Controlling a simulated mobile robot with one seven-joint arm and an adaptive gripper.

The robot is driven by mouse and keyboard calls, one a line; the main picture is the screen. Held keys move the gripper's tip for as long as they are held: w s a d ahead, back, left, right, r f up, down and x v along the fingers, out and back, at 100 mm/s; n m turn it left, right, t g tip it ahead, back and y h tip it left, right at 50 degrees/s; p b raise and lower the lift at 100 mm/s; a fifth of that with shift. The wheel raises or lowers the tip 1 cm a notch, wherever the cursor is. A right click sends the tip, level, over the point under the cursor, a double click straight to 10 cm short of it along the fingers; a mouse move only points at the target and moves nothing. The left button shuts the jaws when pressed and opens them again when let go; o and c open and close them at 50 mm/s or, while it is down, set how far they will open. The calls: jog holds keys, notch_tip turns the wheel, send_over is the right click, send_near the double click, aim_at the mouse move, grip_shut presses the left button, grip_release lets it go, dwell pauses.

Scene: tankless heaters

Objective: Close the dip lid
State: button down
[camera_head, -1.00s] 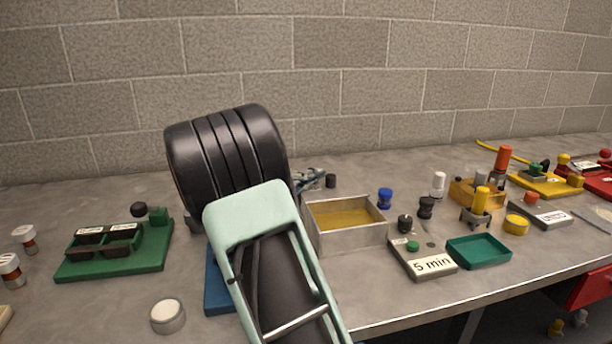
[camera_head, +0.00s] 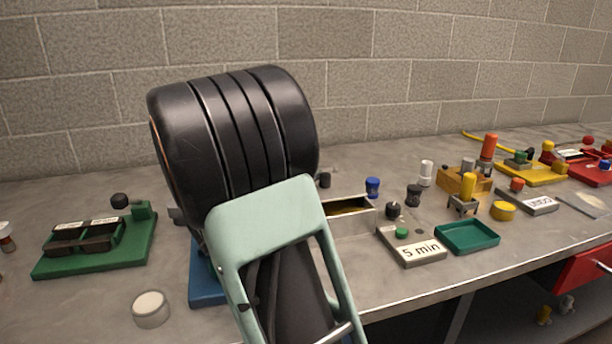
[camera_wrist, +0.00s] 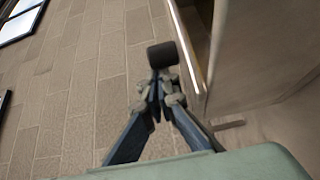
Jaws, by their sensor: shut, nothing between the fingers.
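An open metal box (camera_head: 352,222) with a yellow inside stands on the bench just right of my arm. Its left part is hidden by my arm, and its inside looks partly dark. I cannot make out a separate lid. A small black cylinder (camera_head: 324,180) shows behind the box's back left corner. In the wrist view my gripper (camera_wrist: 160,84) is shut and empty, its fingertips close to a black cylinder (camera_wrist: 163,55); I cannot tell whether they touch. A box wall (camera_wrist: 196,45) rises just right of the fingers. In the head view my arm hides the gripper.
A grey "5 min" block (camera_head: 412,246) with a green button and a teal tray (camera_head: 467,237) lie right of the box. A green base (camera_head: 95,245) with dark cups and a round white-topped piece (camera_head: 150,308) are at left. A blue base (camera_head: 205,280) is partly behind my arm.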

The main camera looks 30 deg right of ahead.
jog(key=shift+s+a, duration=0.25)
jog(key=shift+s, duration=0.75)
